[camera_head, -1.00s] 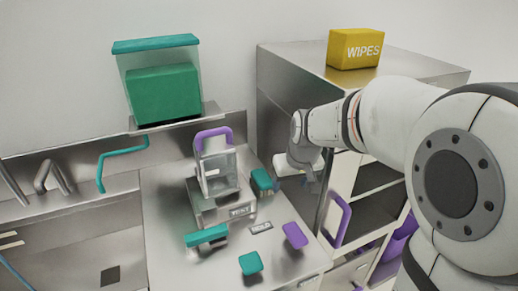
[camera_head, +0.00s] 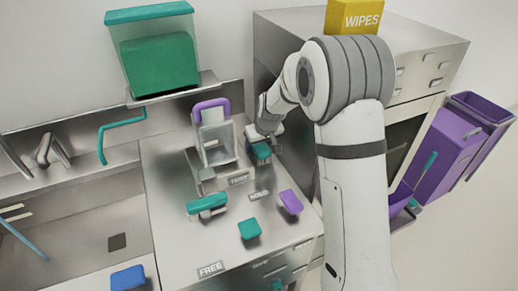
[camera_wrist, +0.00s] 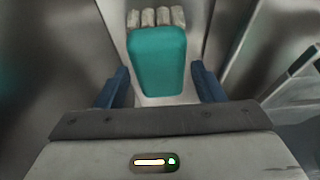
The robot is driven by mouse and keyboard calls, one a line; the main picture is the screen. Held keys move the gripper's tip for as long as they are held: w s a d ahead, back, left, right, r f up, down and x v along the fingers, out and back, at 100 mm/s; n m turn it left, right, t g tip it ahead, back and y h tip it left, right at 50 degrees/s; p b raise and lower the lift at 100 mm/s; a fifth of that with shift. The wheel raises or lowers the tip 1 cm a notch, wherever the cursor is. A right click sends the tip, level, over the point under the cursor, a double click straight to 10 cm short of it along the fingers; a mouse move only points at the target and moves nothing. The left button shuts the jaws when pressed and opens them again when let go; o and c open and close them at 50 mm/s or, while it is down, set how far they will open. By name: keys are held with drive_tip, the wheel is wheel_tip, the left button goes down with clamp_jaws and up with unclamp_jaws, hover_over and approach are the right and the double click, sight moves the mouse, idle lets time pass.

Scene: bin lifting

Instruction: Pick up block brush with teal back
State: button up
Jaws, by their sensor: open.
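The block brush with the teal back (camera_head: 261,150) stands on the steel counter beside the clear purple-handled container. In the wrist view its teal back (camera_wrist: 157,62) fills the upper middle, with pale bristle tufts at its far end. My gripper (camera_wrist: 160,88) is open, its two blue fingers to the left and right of the brush's near end. There is a gap to each finger and nothing is held. In the head view my gripper (camera_head: 268,142) is at the brush, and its fingertips are hard to make out.
The clear container with the purple handle (camera_head: 214,135) stands just left of the brush. A teal-handled item (camera_head: 207,204), a teal piece (camera_head: 249,229) and a purple piece (camera_head: 291,202) lie nearer on the counter. A steel cabinet (camera_head: 290,40) rises behind, to the right.

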sight(259, 145)
drive_tip(key=shift+w+a+f, duration=0.1)
drive_tip(key=shift+w+f, duration=0.1)
drive_tip(key=shift+f, duration=0.4)
drive_tip(key=shift+f+b, duration=0.2)
drive_tip(key=shift+b, duration=0.2)
drive_tip(key=shift+c, duration=0.4)
drive_tip(key=c, duration=0.7)
drive_tip(key=shift+r+p, duration=0.4)
drive_tip(key=shift+p, duration=0.15)
wheel_tip(259, 145, up, 10)
drive_tip(key=shift+f+b, duration=0.15)
drive_tip(key=shift+b, duration=0.55)
